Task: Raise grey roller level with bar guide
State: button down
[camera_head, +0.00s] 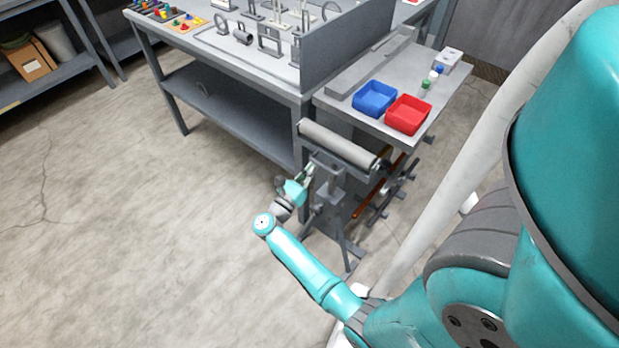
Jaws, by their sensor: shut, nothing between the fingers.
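The grey roller (340,143) lies level across the top of a dark metal stand (330,190), close beside the front of the right-hand table. A long grey bar with a raised edge (372,64) lies along that table, and it may be the bar guide. The roller appears lower than the tabletop, but the steep view makes the height gap hard to judge. My gripper (309,174) is shut and empty, just left of the stand's upright below the roller. I cannot tell whether its fingertips touch the stand.
A blue bin (374,99) and a red bin (408,115) stand on the right-hand table (455,85). A large workbench (240,70) with several fixtures and an upright grey panel (345,40) is behind. Orange-brown bars (366,205) are right of the stand. Floor at left is clear.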

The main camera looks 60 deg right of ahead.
aim_at(311, 159)
jog(key=shift+w+r, duration=0.1)
jog(key=shift+r, duration=0.45)
notch_tip(311, 159, up, 5)
jog(key=shift+r, duration=0.2)
dwell(0.3)
jog(key=f, duration=0.3)
jog(key=shift+s+f, duration=0.35)
jog(key=shift+s, duration=0.05)
jog(key=v, duration=1)
jog(key=shift+f, duration=0.2)
